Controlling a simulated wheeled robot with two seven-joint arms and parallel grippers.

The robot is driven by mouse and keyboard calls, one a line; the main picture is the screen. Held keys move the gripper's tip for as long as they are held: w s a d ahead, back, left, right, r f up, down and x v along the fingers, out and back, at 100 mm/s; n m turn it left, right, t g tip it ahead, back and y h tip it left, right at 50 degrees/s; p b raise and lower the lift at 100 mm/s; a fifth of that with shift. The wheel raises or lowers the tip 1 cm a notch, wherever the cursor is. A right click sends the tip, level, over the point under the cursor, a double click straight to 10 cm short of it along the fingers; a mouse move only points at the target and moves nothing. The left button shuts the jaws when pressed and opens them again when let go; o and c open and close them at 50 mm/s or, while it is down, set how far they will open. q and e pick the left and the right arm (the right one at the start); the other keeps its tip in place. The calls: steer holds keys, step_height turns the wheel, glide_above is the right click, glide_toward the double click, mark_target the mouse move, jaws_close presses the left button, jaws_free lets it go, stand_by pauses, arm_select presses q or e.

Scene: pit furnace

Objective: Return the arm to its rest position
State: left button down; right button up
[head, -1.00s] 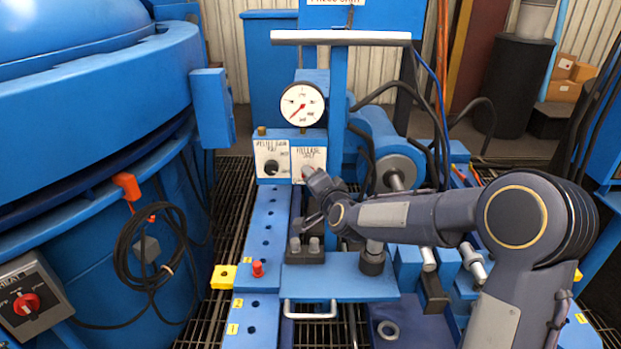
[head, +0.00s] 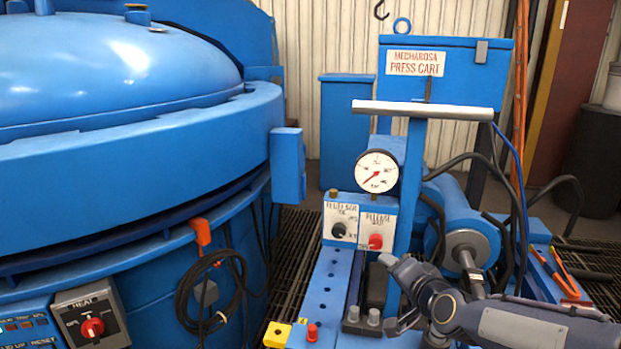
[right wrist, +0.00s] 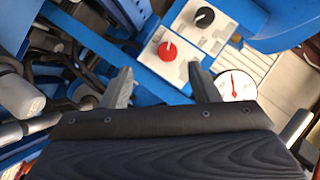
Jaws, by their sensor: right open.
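My right arm comes in from the lower right in the head view, and its gripper (head: 393,292) is just below and right of the press cart's control panel. In the right wrist view its two fingers (right wrist: 160,85) are spread apart with nothing between them. Beyond the fingertips are the red release knob (right wrist: 167,50) and the black knob (right wrist: 205,17) on their white plates. The red knob (head: 375,241) also shows in the head view, apart from the gripper. My left gripper is not in view.
The blue press cart carries a pressure gauge (head: 377,172), a grey-topped handle (head: 422,110) and a cylinder (head: 462,225) close to my right arm. Dark hoses (head: 500,180) loop behind it. The large blue furnace (head: 130,140) fills the left, with a heat switch (head: 92,327). Floor grating shows between them.

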steer(key=s+f+n+g+y, duration=0.1)
steer(key=s+f+n+g, duration=0.15)
steer(key=s, duration=0.75)
steer(key=s+f+n+g, duration=0.2)
steer(key=s+n+g, duration=0.1)
steer(key=s, duration=0.8)
steer(key=s+f+n+g+y, duration=0.1)
steer(key=s+f+n+g, duration=0.1)
steer(key=s, duration=0.8)
step_height(320, 180, up, 24)
steer(key=p, duration=2.4)
steer(key=shift+s, duration=0.2)
steer(key=shift+f+g, duration=0.15)
steer(key=shift+g, duration=0.1)
